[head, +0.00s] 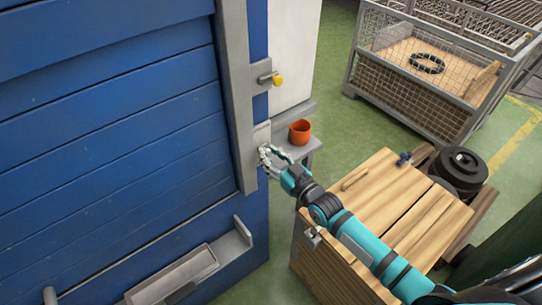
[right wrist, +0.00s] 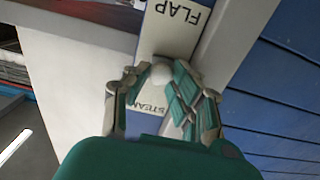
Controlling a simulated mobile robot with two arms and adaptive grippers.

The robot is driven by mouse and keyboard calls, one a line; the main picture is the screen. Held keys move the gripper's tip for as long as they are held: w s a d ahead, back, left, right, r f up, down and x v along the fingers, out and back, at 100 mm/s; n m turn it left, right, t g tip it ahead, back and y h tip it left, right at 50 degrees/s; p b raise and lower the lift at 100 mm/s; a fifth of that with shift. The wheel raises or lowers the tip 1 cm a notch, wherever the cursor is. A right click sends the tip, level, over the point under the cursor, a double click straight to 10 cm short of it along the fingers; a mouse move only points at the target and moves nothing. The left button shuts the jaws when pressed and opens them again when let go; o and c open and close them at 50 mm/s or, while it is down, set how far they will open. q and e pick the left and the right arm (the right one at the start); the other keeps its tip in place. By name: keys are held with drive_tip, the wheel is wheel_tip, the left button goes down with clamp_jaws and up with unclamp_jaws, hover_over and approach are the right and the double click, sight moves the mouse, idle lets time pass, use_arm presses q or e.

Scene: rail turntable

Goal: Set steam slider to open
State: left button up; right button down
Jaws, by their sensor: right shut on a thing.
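The steam slider is a small pale round knob (right wrist: 161,73) on a light panel strip, just by the STEAM label (right wrist: 152,108) in the right wrist view. My right gripper (right wrist: 158,76) is shut on this knob, with one finger on each side. In the head view my right gripper (head: 266,153) reaches the panel plate (head: 262,134) on the post of the blue wall; the knob itself is hidden there by the fingers. The slider's track is mostly covered, so I cannot tell its exact setting. My left gripper is not in view.
A FLAP label (right wrist: 181,13) is on the same strip. A yellow knob (head: 278,81) sits above the panel on a grey bracket. An orange cup (head: 300,132) stands on a grey ledge beside the gripper. A wooden crate (head: 390,190) lies below my right arm.

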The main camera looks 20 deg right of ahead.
wheel_tip(320, 180, up, 3)
drive_tip(key=shift+p, duration=0.7)
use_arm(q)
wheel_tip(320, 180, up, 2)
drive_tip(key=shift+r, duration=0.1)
use_arm(e)
drive_tip(key=shift+f, duration=0.1)
drive_tip(key=c, duration=1.1)
unclamp_jaws()
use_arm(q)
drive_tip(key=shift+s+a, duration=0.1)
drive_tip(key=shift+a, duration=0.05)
use_arm(e)
drive_tip(key=shift+s, duration=0.1)
drive_tip(key=v, duration=1.2)
